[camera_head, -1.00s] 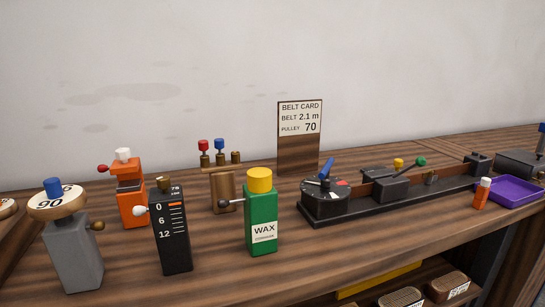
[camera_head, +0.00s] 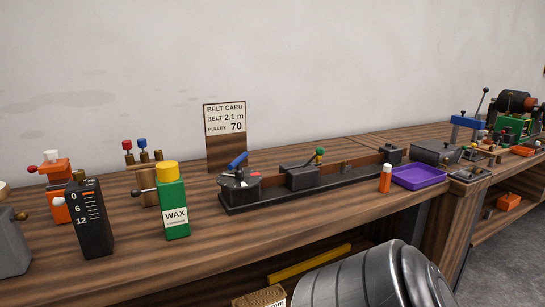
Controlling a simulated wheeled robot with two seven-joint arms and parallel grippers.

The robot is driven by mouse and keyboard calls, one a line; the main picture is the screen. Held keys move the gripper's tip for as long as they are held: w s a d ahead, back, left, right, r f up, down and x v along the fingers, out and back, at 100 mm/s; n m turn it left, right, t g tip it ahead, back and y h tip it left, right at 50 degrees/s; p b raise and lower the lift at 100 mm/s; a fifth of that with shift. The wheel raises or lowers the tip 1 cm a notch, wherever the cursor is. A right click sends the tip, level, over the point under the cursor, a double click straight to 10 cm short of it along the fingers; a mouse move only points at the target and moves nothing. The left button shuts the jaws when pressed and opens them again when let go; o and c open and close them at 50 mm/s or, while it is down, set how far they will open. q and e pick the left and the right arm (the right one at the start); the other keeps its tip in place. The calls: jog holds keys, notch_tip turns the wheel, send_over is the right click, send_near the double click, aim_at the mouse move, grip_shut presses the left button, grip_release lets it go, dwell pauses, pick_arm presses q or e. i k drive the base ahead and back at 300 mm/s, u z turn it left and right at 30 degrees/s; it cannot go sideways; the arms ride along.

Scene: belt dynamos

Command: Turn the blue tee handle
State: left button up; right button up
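A blue handle (camera_head: 238,160) slants up from the round dark dial (camera_head: 239,183) at the left end of a long black bench fixture (camera_head: 300,190). It looks like the blue tee handle, but its shape is too small to tell for certain. Another blue part (camera_head: 467,122) is on a device farther right, beside a black lever. Neither of my grippers is in view, and nothing touches the blue handle on the dial.
The green wax bottle (camera_head: 173,205) and black scale block (camera_head: 92,222) stand left of the fixture. The belt card (camera_head: 225,135) stands behind it. An orange bottle (camera_head: 386,178) and purple tray (camera_head: 420,177) are at right. Wooden bench in front of the fixture is clear.

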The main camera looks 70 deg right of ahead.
aim_at(237, 162)
jog(key=u, duration=0.05)
jog(key=k, duration=0.25)
jog(key=z, duration=1.45)
